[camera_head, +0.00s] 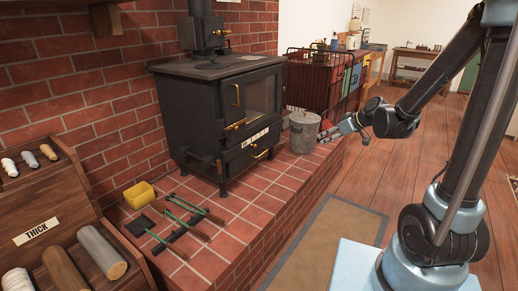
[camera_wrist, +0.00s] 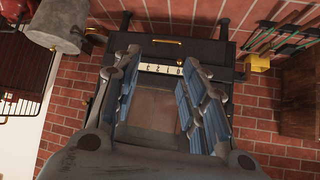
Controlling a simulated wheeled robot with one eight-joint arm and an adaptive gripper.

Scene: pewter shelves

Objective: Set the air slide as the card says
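The black stove (camera_head: 222,100) stands on the brick hearth. A pale strip with marks (camera_head: 255,138) sits below its glass door, and a brass handle (camera_head: 236,125) shows just above the strip's left end. In the wrist view the pale strip (camera_wrist: 160,69) appears upside down between my fingers; its characters are too small to read surely. I cannot tell which part is the air slide. No card is clearly readable. My gripper (camera_head: 326,137) is at the hearth's right, beside the bucket and apart from the stove. In the wrist view my gripper (camera_wrist: 161,72) is open and empty.
A grey lidded bucket (camera_head: 304,132) stands right of the stove. Iron tools (camera_head: 178,225) and a yellow box (camera_head: 139,195) lie on the hearth's left. A wooden rack labelled THICK (camera_head: 37,232) is at the left edge. A mat (camera_head: 320,245) lies on open floor.

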